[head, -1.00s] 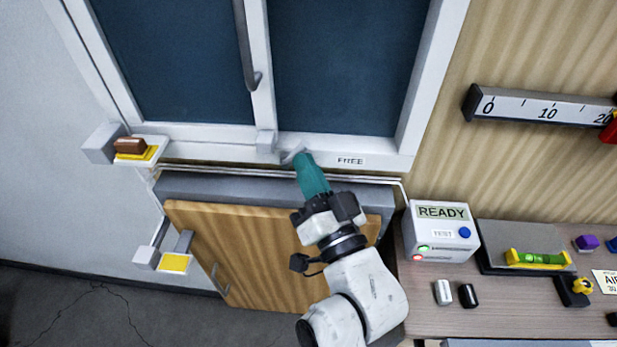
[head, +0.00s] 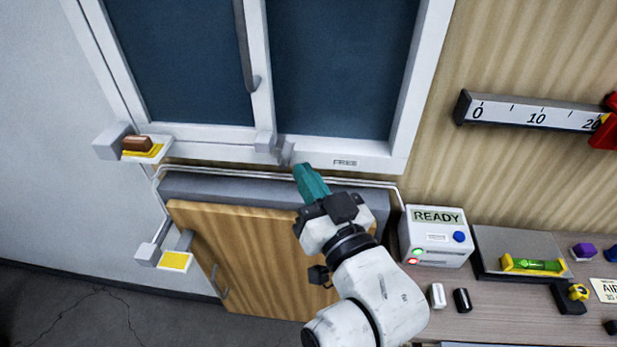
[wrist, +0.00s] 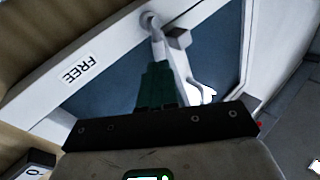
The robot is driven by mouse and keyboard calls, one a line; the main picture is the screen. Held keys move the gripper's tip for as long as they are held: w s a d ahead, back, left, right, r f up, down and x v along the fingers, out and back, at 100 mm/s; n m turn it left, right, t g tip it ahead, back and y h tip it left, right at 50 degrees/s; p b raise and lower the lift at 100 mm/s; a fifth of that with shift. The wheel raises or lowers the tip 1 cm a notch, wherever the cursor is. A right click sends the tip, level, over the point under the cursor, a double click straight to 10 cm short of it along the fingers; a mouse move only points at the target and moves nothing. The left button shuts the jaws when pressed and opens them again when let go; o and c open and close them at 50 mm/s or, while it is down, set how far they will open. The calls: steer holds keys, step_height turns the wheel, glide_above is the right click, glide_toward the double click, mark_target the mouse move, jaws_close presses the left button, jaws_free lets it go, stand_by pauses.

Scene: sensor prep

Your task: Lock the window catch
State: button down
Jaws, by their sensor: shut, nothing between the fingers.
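The window catch (head: 286,151) is a small grey lever on the white sill rail of the window. It stands roughly upright, just right of a grey block (head: 265,141) at the foot of the middle post. A label reading FREE (head: 345,163) is to its right. The catch (wrist: 151,22) and the FREE label (wrist: 80,70) also show in the wrist view. My gripper (head: 300,169) has teal fingers, shut and empty, with tips just below the catch, apparently apart from it. In the wrist view the fingers (wrist: 158,68) point toward the catch.
A wooden cabinet (head: 235,255) and a thin pipe lie below the sill. A small shelf with a brown block (head: 137,143) is at left. At right, a READY box (head: 437,237) and a spirit level (head: 533,265) sit on the bench.

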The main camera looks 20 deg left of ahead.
steer(key=b+v, duration=0.3)
steer(key=v, duration=0.7)
steer(key=shift+s+d+f, duration=0.15)
steer(key=shift+d, duration=0.05)
